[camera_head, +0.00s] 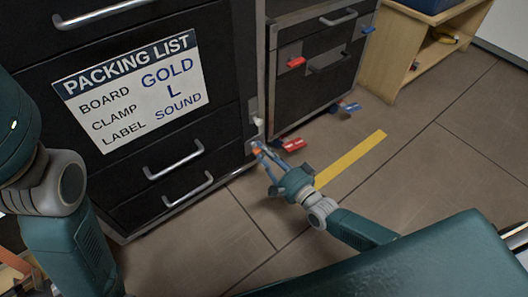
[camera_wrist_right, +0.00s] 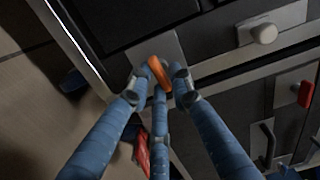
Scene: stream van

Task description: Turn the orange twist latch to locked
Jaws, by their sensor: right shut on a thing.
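The orange twist latch (camera_wrist_right: 159,72) sits on a grey plate (camera_wrist_right: 152,52) at the edge of the dark cabinet, and shows as a small orange spot in the head view (camera_head: 256,150). My right gripper (camera_wrist_right: 155,80) has its blue fingers closed around the latch, which looks tilted in the wrist view. The gripper also shows in the head view (camera_head: 262,155), low by the cabinet's corner. The fingers hide part of the latch. My left arm is at the left edge of the head view, but its gripper is out of view.
A pale knob (camera_wrist_right: 264,33) is beside the latch. A red latch (camera_head: 296,62) is on the neighbouring cabinet. Red (camera_head: 293,145) and blue (camera_head: 350,107) pieces show low near that cabinet. A yellow stripe (camera_head: 350,160) marks the open floor at right.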

